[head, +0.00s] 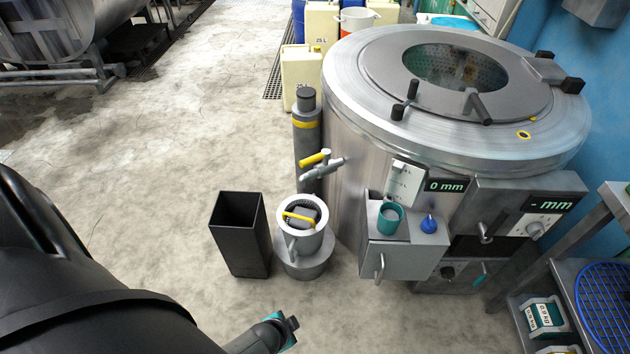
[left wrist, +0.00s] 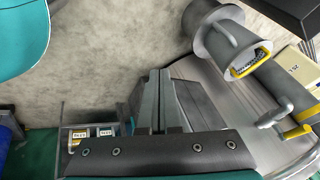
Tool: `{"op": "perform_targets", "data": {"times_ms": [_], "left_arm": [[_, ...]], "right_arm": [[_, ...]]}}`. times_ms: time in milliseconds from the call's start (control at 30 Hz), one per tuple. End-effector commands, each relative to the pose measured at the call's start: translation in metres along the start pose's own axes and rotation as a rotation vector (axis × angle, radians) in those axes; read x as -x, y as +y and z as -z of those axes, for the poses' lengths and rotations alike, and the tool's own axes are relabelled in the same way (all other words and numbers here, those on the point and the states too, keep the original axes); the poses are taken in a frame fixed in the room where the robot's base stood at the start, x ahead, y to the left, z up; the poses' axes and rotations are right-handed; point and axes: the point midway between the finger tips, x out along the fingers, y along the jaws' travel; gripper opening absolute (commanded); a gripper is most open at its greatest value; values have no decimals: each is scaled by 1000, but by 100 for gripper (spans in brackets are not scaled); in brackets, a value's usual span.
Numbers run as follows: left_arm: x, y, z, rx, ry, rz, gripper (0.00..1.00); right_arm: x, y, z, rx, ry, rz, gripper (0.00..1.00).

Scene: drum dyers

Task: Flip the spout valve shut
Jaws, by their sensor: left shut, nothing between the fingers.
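The spout valve has a yellow lever (head: 314,159) on a metal spout (head: 324,169) that sticks out from the side of the big steel drum (head: 350,115). In the left wrist view the yellow lever (left wrist: 297,132) and spout (left wrist: 272,118) show at the lower right. My left gripper (head: 290,322) is low at the bottom of the head view, well apart from the valve. In the left wrist view its fingers (left wrist: 157,75) are together and hold nothing. My right gripper is not in view.
A grey box (head: 400,255) with a teal cup (head: 390,218) juts from the drum.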

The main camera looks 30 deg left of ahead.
Motion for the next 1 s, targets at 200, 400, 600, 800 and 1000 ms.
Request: {"op": "perform_targets", "data": {"times_ms": [200,400,600,800,1000], "left_arm": [[-38,-51,51,-122,122,132,0],[-52,-99,95,-233,209,268,0],[-55,-147,133,-341,276,421,0],[-47,-192,165,-445,320,586,0],[-30,-232,189,-536,338,754,0]], "right_arm": [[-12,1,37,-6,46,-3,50],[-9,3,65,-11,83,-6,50],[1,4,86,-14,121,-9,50],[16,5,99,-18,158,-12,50],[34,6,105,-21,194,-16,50]]}}
